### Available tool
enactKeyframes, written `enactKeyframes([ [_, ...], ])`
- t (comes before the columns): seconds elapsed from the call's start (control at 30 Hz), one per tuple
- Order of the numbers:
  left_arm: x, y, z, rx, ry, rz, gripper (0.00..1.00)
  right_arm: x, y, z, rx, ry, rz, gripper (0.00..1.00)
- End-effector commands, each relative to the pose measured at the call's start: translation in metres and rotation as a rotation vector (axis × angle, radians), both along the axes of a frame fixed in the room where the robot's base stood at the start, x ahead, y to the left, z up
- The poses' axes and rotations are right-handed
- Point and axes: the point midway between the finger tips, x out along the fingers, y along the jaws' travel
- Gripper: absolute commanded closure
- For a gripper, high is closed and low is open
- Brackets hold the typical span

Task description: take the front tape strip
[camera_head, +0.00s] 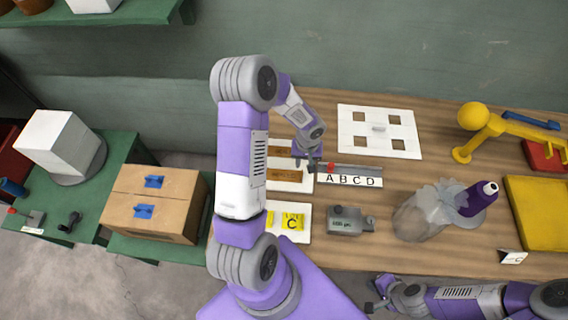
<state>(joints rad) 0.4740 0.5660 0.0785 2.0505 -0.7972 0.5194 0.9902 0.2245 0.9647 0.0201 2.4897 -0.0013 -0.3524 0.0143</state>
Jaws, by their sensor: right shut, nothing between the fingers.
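Brown strips lie on white plates at the middle left of the wooden table. The front brown strip (284,175) lies on its white plate (300,187), and another brown strip (281,151) lies behind it. My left arm hides the left ends of both. My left gripper (308,165) points down just right of these strips, near the left end of the ABCD rail. It is small and dark here, so I cannot tell whether its fingers are apart. My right gripper (373,303) is at the table's front edge, shut and empty, away from the strips.
The ABCD rail (350,180) has a red piece at its left end. A grey device (347,220) and a white plate with yellow C cards (292,222) stand in front. A white cut-out board (380,117) lies behind.

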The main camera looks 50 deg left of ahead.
Motion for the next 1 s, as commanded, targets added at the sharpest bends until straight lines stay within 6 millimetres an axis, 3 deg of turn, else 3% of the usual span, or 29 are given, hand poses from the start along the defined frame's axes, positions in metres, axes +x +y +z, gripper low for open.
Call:
enactKeyframes([
  [0.4, -0.001, 0.0, -0.057, -0.003, 0.002, -0.002, 0.64, 0.0, 0.0, -0.004, 0.0, 0.001, -0.001, 1.0],
  [0.73, 0.0, 0.0, -0.066, -0.001, -0.001, -0.001, 0.64, -0.001, 0.0, -0.004, 0.0, 0.001, -0.001, 1.0],
  [0.77, 0.0, 0.0, -0.066, -0.001, -0.001, -0.001, 0.65, -0.001, 0.0, -0.004, 0.0, 0.001, -0.001, 1.0],
  [1.0, 0.0, 0.0, -0.066, -0.001, -0.001, -0.001, 1.0, -0.001, 0.0, -0.004, 0.0, 0.001, -0.001, 1.0],
])
